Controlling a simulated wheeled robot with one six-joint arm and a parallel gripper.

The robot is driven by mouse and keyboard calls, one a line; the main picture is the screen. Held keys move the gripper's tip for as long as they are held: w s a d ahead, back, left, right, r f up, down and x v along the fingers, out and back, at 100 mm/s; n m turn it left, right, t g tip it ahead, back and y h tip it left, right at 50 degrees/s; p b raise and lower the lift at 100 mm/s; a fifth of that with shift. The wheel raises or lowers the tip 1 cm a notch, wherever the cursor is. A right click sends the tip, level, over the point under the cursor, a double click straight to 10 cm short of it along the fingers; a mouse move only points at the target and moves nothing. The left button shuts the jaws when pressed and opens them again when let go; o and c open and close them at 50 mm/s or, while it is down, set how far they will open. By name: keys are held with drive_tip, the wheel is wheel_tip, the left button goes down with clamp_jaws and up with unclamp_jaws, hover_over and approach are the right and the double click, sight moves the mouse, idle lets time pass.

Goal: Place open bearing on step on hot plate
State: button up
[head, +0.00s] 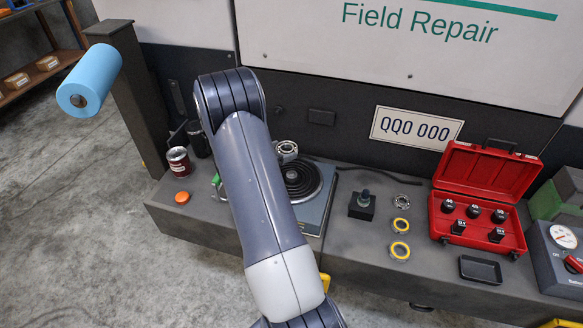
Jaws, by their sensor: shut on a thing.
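The hot plate (318,218) stands on the bench, partly covered by my arm. Its dark round coil (304,182) shows to the right of the arm. A metallic ring-shaped part (287,150), which looks like a bearing, is at the back edge of the coil, close to my arm; I cannot tell whether it rests there or is held. Another open bearing (401,201) with visible balls lies on the bench farther right. My gripper is hidden behind my arm. I cannot make out a separate step on the hot plate.
Beyond are an open red socket case (478,205) and a black tray (480,270). A can (179,162) and an orange cap (183,198) are left.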

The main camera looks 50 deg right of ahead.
sight(293, 172)
drive_tip(key=shift+m+g, duration=0.4)
drive_tip(key=shift+g, duration=0.1)
drive_tip(key=f, duration=0.3)
drive_tip(key=s+d+f, duration=0.1)
drive_tip(key=f, duration=0.1)
drive_tip(key=shift+d+p, duration=0.1)
drive_tip(key=shift+p, duration=0.25)
drive_tip(key=shift+f+p, duration=0.4)
drive_tip(key=shift+f, duration=2.15)
drive_tip(key=shift+f+b, duration=0.25)
drive_tip(key=shift+b, duration=0.1)
drive_tip(key=o, duration=1.2)
drive_tip(key=shift+r, duration=0.15)
drive_tip(key=shift+r+p, duration=0.25)
drive_tip(key=shift+p, duration=0.25)
drive_tip(key=b+v, duration=0.2)
drive_tip(key=v, duration=1)
drive_tip(key=shift+s+f, duration=0.15)
drive_tip(key=shift+f, duration=0.1)
